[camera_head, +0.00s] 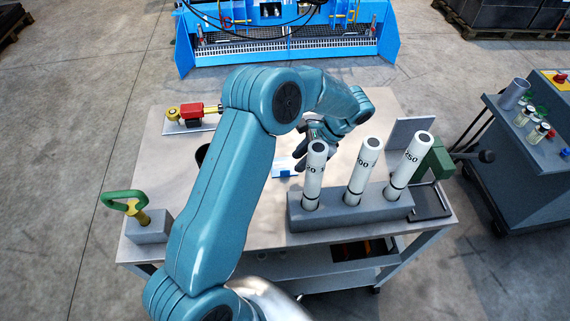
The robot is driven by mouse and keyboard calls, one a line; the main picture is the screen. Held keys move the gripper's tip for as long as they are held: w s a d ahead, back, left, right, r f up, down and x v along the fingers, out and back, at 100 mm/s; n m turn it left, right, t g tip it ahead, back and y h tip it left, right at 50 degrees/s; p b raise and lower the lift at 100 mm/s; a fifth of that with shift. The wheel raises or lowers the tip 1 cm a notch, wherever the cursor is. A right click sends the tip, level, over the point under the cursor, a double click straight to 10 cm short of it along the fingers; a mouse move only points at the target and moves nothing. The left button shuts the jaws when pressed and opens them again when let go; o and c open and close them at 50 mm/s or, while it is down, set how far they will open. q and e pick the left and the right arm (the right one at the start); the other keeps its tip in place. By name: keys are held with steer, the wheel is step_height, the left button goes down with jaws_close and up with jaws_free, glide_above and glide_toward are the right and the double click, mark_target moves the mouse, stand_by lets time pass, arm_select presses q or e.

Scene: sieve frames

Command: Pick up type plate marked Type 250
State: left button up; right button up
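My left gripper (304,152) is over the far middle of the table, behind the leftmost white tube. Its dark fingers are small and partly hidden by my arm, so I cannot tell whether they are open. A small white and blue plate (284,171) lies on the table just below it; no marking on it is readable. Three white tubes stand tilted in a grey rack. The right tube (408,160) reads 250, the middle one (362,172) ends in 00, and the left one (313,176) ends in 50. My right gripper is not in view.
The grey rack (350,214) stands at the table's front right. A green-handled tool (125,202) sits in a grey block at front left. A red and yellow tool (193,114) lies at far left. A cart (541,150) stands at right. The table's (262,226) front middle is clear.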

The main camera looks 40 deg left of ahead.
mark_target(286, 170)
arm_select(q)
steer(key=shift+s+a+f, duration=0.15)
steer(key=shift+a+f, duration=0.3)
steer(key=shift+f, duration=0.3)
steer(key=p+x, duration=0.2)
steer(key=x, duration=0.2)
steer(key=shift+s+a, duration=0.2)
steer(key=shift+a, duration=0.1)
steer(key=shift+w+a+f, duration=0.1)
steer(key=shift+w+f, duration=0.05)
steer(key=shift+f, duration=0.25)
steer(key=shift+r, duration=0.1)
steer(key=c, duration=0.4)
jaws_close()
